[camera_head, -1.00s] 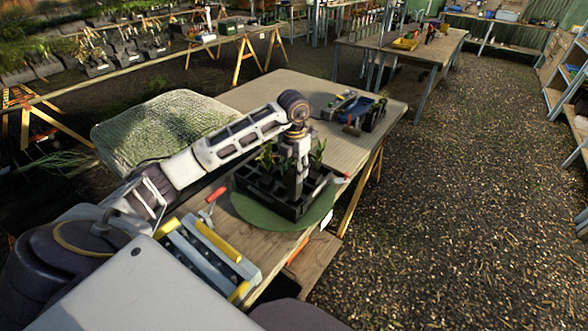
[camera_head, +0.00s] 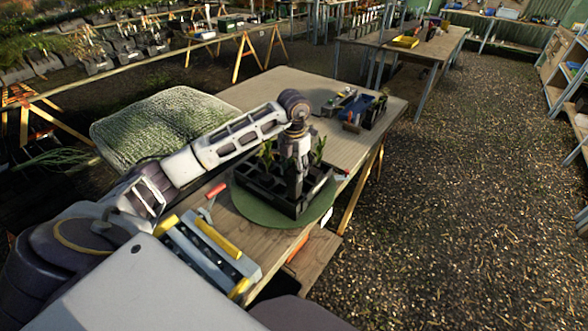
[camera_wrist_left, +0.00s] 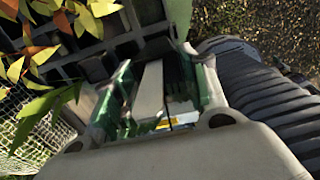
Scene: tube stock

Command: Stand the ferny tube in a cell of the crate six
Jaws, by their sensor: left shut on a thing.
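The black crate (camera_head: 283,207) with square cells sits on a round green mat (camera_head: 245,208) at the near end of the table. My left gripper (camera_head: 297,182) points down over the crate. In the left wrist view its green-padded fingers (camera_wrist_left: 160,95) are shut on a grey, straight-sided tube (camera_wrist_left: 150,92). I cannot make out the foliage of this tube, so I cannot confirm that it is the ferny one. Leafy plants (camera_head: 266,152) stand in the crate. Yellow, orange and green leaves (camera_wrist_left: 60,20) show beside the fingers. The tube's lower end is hidden.
A blue bin (camera_head: 374,112) and small items stand at the table's back right. A grey rack with yellow bars (camera_head: 208,250) and a red-handled tool (camera_head: 213,195) lie at the near left. A mesh-covered block (camera_head: 165,125) is left of the table. Table behind the arm is clear.

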